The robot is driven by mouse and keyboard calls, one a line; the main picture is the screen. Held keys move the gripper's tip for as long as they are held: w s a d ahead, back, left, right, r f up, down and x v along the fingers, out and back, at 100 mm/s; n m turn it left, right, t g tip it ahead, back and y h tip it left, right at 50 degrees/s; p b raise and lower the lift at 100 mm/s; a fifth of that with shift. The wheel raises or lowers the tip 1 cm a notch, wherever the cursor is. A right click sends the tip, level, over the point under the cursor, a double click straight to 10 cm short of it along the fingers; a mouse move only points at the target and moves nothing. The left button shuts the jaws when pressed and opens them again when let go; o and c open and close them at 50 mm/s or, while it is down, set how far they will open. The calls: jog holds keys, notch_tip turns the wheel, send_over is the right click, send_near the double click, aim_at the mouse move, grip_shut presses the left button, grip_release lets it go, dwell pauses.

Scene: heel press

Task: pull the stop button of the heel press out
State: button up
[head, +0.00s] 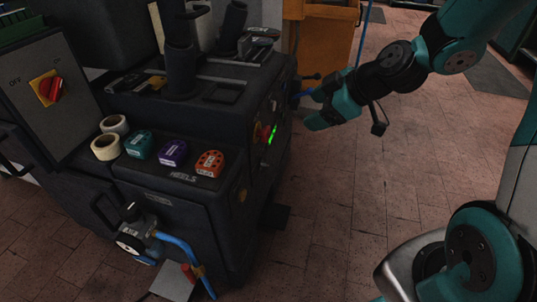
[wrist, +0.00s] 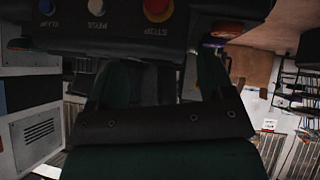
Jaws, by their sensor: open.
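The heel press (head: 200,85) is a dark machine at the left of the head view. Its stop button (head: 265,133) is a small red spot on the side facing my arm. In the wrist view the red stop button (wrist: 158,8) sits on a yellow ring at the top edge, partly cut off, with an upside-down STOP label below it. My gripper (head: 311,107) is beside that panel, open and empty. In the wrist view its two dark fingers (wrist: 160,82) point toward the panel, apart from each other. The button appears beyond the fingertips, with no contact visible.
A red rotary switch (head: 52,88) is on a grey box. Coloured heel boxes (head: 172,153) and tape rolls (head: 106,147) lie on the press. The brick floor (head: 400,170) right of it is clear.

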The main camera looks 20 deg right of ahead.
jog(key=f, duration=0.1)
jog(key=b, duration=0.4)
send_near(269, 134)
jog(key=x, duration=1)
jog(key=shift+w+f, duration=0.1)
jog(key=c, duration=1.3)
jog(key=shift+s+d+b, duration=0.3)
jog(key=shift+s+d, duration=0.05)
jog(key=shift+d, duration=0.1)
jog(key=o, duration=1.3)
